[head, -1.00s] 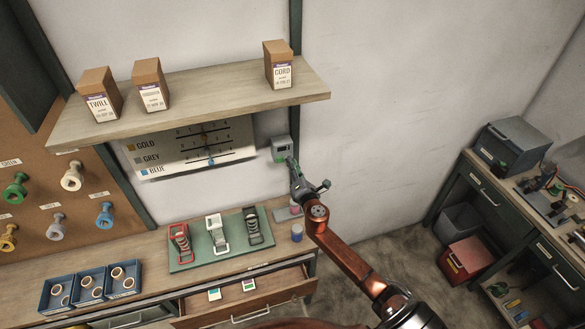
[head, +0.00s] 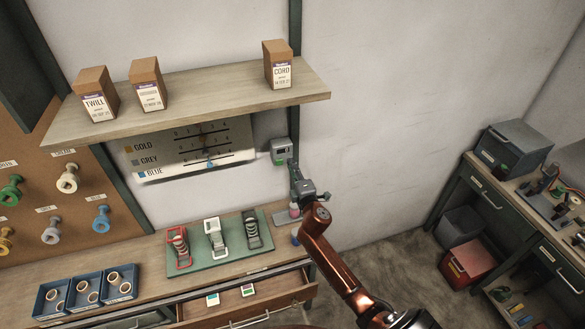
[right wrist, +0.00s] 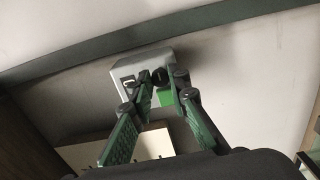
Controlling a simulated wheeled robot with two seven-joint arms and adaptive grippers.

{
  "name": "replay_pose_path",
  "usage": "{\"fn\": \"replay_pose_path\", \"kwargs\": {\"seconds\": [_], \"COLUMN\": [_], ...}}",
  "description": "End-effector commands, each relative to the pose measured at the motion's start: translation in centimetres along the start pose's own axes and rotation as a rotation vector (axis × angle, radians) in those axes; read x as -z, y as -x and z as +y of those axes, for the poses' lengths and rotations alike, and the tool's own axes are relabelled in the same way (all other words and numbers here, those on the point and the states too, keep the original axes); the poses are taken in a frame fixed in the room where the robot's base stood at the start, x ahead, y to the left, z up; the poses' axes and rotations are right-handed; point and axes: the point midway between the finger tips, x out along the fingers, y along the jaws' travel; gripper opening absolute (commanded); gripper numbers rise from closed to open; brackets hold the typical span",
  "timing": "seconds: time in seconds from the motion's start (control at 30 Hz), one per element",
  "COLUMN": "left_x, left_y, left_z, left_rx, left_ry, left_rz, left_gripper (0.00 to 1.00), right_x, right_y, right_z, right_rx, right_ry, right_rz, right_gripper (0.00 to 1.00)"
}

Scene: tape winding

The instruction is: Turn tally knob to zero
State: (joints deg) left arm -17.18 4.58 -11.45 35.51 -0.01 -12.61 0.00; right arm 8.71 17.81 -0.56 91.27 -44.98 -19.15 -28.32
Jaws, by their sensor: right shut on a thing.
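The tally counter (head: 280,146) is a small grey box on the wall below the shelf's right end. It also shows in the right wrist view (right wrist: 129,69), with a small pale window, a green patch and a dark round knob (right wrist: 159,75) on its face. My right gripper (head: 292,164) reaches up to the box from below right. In the right wrist view its green fingers (right wrist: 162,79) stand on either side of the knob and are shut on it. The digits are too small to read. My left gripper is not in view.
A wooden shelf (head: 190,104) with several cartons juts out above the counter. A chart board (head: 160,158) hangs to its left. Below are a workbench (head: 160,262) with a green mat (head: 233,256) and an open drawer (head: 275,305). The wall to the right is bare.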

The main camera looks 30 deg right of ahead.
Motion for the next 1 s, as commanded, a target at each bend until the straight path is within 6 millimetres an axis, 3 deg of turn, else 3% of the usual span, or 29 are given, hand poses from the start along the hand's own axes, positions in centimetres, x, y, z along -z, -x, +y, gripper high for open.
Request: {"fn": "replay_pose_path", "kwargs": {"seconds": [0.5, 0.53, 0.7, 1.0], "left_x": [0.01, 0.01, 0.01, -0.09], "left_y": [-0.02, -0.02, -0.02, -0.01], "left_z": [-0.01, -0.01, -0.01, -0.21], "left_rx": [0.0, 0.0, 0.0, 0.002], "left_ry": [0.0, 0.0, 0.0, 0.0], "left_rz": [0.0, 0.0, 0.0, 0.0], "left_gripper": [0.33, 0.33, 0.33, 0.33], "right_x": [-0.1, -0.1, -0.05, 0.0], "right_y": [-0.01, -0.01, -0.01, 0.02], "right_z": [-0.01, -0.01, -0.01, -0.02], "right_rx": [0.001, 0.001, 0.001, 0.0], "right_ry": [-0.018, -0.018, -0.017, -0.016], "right_rz": [-0.002, -0.002, -0.001, 0.0], "right_gripper": [0.0, 0.18, 0.3, 0.33]}}
